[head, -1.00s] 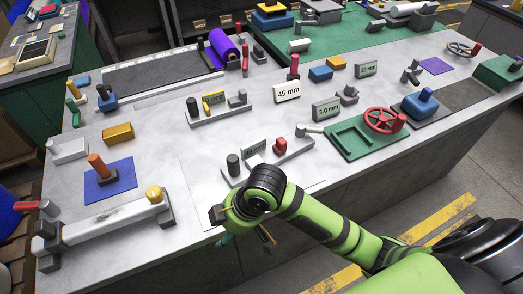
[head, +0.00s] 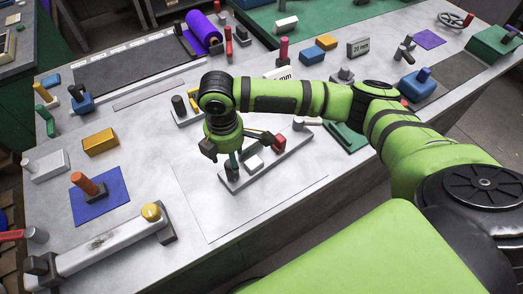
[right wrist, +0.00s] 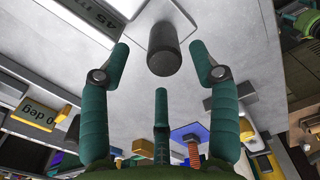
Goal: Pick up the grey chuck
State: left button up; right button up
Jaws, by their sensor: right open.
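A dark grey cylinder (head: 232,171), which looks like the grey chuck, stands upright at the left end of a light grey fixture bar (head: 262,166) on the bench. My right gripper (head: 238,157) is directly over that end of the bar, pointing down and partly covering the cylinder. In the right wrist view the cylinder (right wrist: 164,52) lies between the two outer teal fingers of the open gripper (right wrist: 159,62), with clear gaps on both sides. A third finger shows lower in the middle. My left gripper is out of view.
A red block (head: 279,143) and a pale block (head: 254,163) sit on the same bar. A similar dark cylinder (head: 179,105) stands on a fixture behind my wrist. A purple roll (head: 203,32) is at the back.

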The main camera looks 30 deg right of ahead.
aim_at(230, 166)
jog(key=f, duration=0.1)
jog(key=f+p, duration=0.1)
jog(key=f, duration=0.1)
jog(key=shift+s+a+f, duration=0.1)
jog(key=shift+s+a, duration=0.05)
jog(key=shift+s, duration=0.25)
jog(key=shift+w+f, duration=0.25)
jog(key=shift+f, duration=0.05)
jog(key=shift+s+r, duration=0.1)
jog(key=shift+s, duration=0.05)
grip_shut()
jog(key=shift+r, duration=0.1)
